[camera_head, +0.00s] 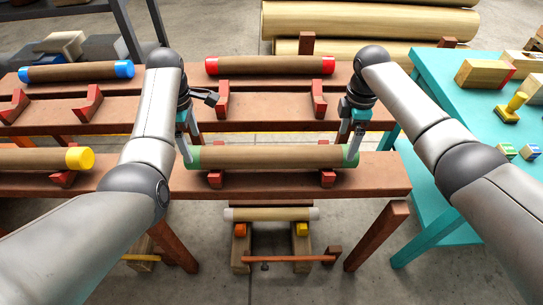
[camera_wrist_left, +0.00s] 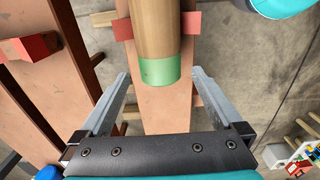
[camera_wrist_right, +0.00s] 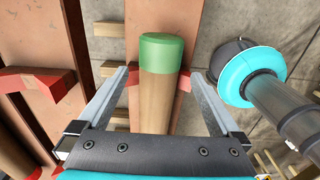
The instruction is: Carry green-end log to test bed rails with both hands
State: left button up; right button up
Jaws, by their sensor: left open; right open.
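The green-end log (camera_head: 270,156), brown with green ends, lies level on red cradles on the front rack beam. My left gripper (camera_head: 186,152) is at its left end, open. In the left wrist view its fingers stand either side of the green end (camera_wrist_left: 159,72), with gaps. My right gripper (camera_head: 353,150) is at the right end, open. In the right wrist view its fingers (camera_wrist_right: 160,72) straddle the log near the green end (camera_wrist_right: 162,52). A low wooden frame (camera_head: 240,258) below the beam carries a pale-ended log (camera_head: 270,214); I cannot tell if this is the test bed.
A red-end log (camera_head: 270,66) and a blue-end log (camera_head: 75,72) lie on the back beam. A yellow-end log (camera_head: 45,159) is at the left. A turquoise table (camera_head: 432,75) with blocks stands at the right. Large pale logs (camera_head: 370,22) lie behind.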

aim_at(194, 150)
pick_arm(q)
notch_tip(194, 150, down, 6)
jog(key=shift+f, duration=0.25)
pick_arm(e)
notch_tip(194, 150, down, 7)
jog(key=shift+r, duration=0.2)
pick_arm(q)
grip_shut()
pick_arm(e)
grip_shut()
